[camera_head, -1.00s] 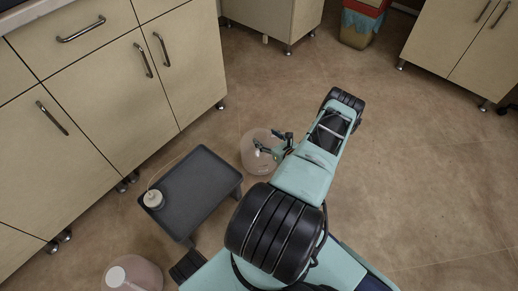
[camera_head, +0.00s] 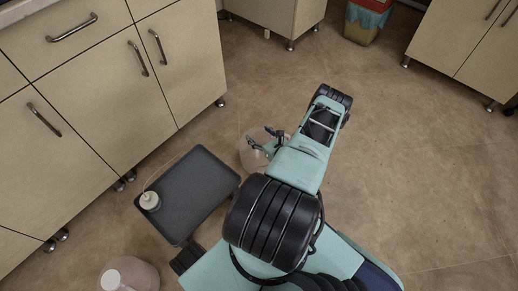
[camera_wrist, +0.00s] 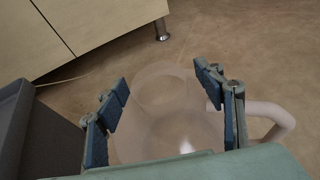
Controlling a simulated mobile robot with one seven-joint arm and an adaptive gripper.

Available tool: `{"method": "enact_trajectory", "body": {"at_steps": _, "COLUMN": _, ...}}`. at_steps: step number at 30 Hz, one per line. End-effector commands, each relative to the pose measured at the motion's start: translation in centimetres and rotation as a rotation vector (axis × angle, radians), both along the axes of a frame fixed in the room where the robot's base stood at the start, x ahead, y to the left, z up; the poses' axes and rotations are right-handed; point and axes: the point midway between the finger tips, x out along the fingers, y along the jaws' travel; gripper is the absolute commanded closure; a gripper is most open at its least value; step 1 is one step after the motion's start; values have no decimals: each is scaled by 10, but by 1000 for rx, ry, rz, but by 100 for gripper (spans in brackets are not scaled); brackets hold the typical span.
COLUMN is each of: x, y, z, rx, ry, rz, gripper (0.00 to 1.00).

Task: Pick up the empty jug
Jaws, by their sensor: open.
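A clear, translucent jug (camera_head: 250,158) stands on the floor to the right of a low dark table. In the wrist view the jug (camera_wrist: 160,132) is centred between the fingers, with its pale handle (camera_wrist: 275,122) sticking out to the right. My gripper (camera_head: 263,138) is open at the jug, partly covering it in the head view. In the wrist view the open fingers (camera_wrist: 162,78) lie on either side of the jug's body. I cannot tell whether they touch it. A second jug (camera_head: 140,275), pinkish with a white cap, stands at the lower left.
The low dark table (camera_head: 195,190) is close on the left and carries a small white-capped bottle (camera_head: 150,201) with a thin tube. Wooden cabinets (camera_head: 115,110) line the left. A waste bin (camera_head: 364,22) stands at the back. The floor to the right is clear.

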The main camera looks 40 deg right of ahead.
Motion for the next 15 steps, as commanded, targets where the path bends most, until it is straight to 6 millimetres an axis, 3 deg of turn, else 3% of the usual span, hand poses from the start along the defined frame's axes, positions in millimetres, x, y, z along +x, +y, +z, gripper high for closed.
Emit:
{"method": "enact_trajectory", "body": {"at_steps": 4, "x": 0, "y": 0, "z": 0, "rx": 0, "ry": 0, "rz": 0, "gripper": 39}}
{"method": "enact_trajectory", "body": {"at_steps": 15, "x": -1, "y": 0, "z": -1, "rx": 0, "ry": 2, "rz": 0, "gripper": 79}}
